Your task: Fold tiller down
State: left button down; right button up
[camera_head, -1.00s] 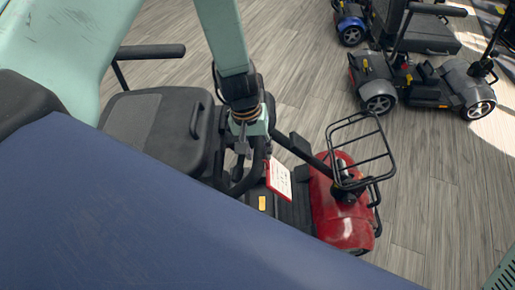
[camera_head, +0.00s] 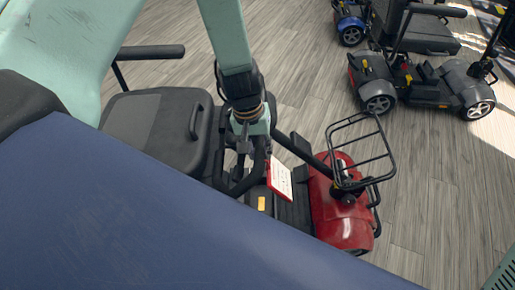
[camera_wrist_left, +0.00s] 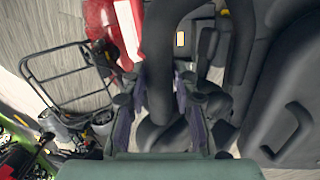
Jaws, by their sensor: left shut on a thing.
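The red scooter (camera_head: 334,213) stands on the floor below my left arm. Its dark tiller (camera_head: 312,155) slants from the front cover up to the handlebar area, and a wire basket (camera_head: 378,163) is fixed near the front. My left gripper (camera_head: 243,148) is at the tiller's upper end, beside the seat (camera_head: 160,125). In the left wrist view the gripper (camera_wrist_left: 158,110) is shut on the black tiller handle (camera_wrist_left: 160,60), which passes between its fingers. The basket (camera_wrist_left: 65,75) shows there at left. The exact finger contact is partly hidden. My right gripper is not in view.
A grey scooter (camera_head: 425,82) stands at the upper right, with a blue one (camera_head: 351,30) behind it. A green grated object (camera_head: 503,275) shows at the lower right corner. Bare wood floor (camera_head: 440,180) lies to the right of the red scooter.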

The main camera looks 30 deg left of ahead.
pick_arm(q)
jog(key=shift+w+d+r, duration=0.45)
jog(key=shift+d+r, duration=0.2)
jog(key=shift+r, duration=0.1)
jog(key=shift+d, duration=0.3)
jog(key=c, duration=1)
grip_release()
jog(key=shift+a, duration=0.15)
jog(key=shift+c, duration=0.2)
jog(key=shift+a, duration=0.1)
notch_tip(320, 180, up, 12)
jog(key=a, duration=0.1)
jog(key=shift+s+a, duration=0.4)
jog(key=shift+s, duration=0.05)
jog(key=shift+f, duration=0.1)
jog(key=shift+s, duration=0.1)
